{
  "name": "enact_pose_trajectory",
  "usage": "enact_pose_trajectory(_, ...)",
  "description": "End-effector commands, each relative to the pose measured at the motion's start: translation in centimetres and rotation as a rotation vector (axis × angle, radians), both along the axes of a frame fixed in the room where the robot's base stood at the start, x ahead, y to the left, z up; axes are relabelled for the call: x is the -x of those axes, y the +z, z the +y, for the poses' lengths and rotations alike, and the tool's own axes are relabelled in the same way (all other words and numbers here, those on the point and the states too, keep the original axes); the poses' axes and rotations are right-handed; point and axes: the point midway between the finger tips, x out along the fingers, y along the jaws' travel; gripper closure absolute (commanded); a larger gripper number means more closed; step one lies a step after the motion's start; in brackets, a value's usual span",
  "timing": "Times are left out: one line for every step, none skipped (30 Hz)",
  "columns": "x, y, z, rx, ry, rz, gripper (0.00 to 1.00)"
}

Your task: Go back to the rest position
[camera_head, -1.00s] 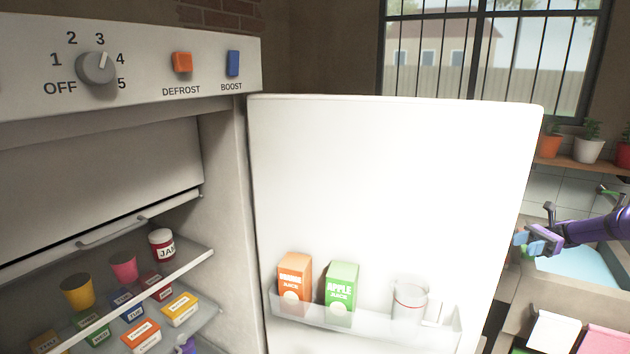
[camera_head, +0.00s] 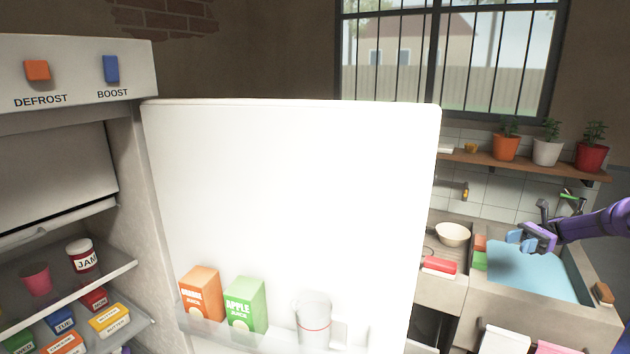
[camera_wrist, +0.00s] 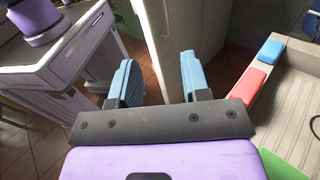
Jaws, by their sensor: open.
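My gripper (camera_head: 530,238) shows at the right of the head view, at the end of my purple arm, in front of the sink (camera_head: 520,268) with blue water or a blue basin floor. In the wrist view my gripper (camera_wrist: 158,82) has its two blue fingers well apart with nothing between them. Beyond the fingers are a pale upright panel and the brown tiled floor.
The fridge door (camera_head: 290,210) stands wide open, with juice cartons (camera_head: 245,305) and a clear jug (camera_head: 313,322) in its shelf. A bowl (camera_head: 453,234) and a red item (camera_head: 440,265) sit on the counter.

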Motion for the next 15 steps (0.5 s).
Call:
enact_pose_trajectory(-0.2, 0.5, 0.6, 0.010, 0.010, -0.005, 0.57)
enact_pose_trajectory(-0.3, 0.7, 0.8, 0.016, 0.013, -0.007, 0.57)
enact_pose_trajectory(-0.4, 1.0, 1.1, 0.025, 0.018, -0.009, 0.57)
enact_pose_trajectory(-0.4, 1.2, 1.3, 0.032, 0.021, -0.011, 0.57)
enact_pose_trajectory(-0.5, 1.3, 1.5, 0.038, 0.023, -0.013, 0.57)
enact_pose_trajectory(-0.6, 1.6, 1.8, 0.049, 0.028, -0.016, 0.57)
enact_pose_trajectory(-0.6, 1.9, 2.1, 0.058, 0.032, -0.020, 0.57)
enact_pose_trajectory(-0.7, 2.1, 2.3, 0.065, 0.036, -0.022, 0.57)
enact_pose_trajectory(-0.8, 2.5, 2.8, 0.078, 0.044, -0.027, 0.57)
enact_pose_trajectory(-0.9, 2.8, 3.2, 0.087, 0.049, -0.031, 0.57)
enact_pose_trajectory(-0.9, 3.2, 3.5, 0.098, 0.053, -0.035, 0.57)
enact_pose_trajectory(-1.0, 3.6, 4.0, 0.113, 0.060, -0.040, 0.57)
enact_pose_trajectory(-1.1, 3.9, 4.4, 0.124, 0.066, -0.044, 0.57)
enact_pose_trajectory(-1.1, 4.3, 4.8, 0.138, 0.073, -0.049, 0.57)
enact_pose_trajectory(-1.2, 4.8, 5.4, 0.156, 0.082, -0.057, 0.57)
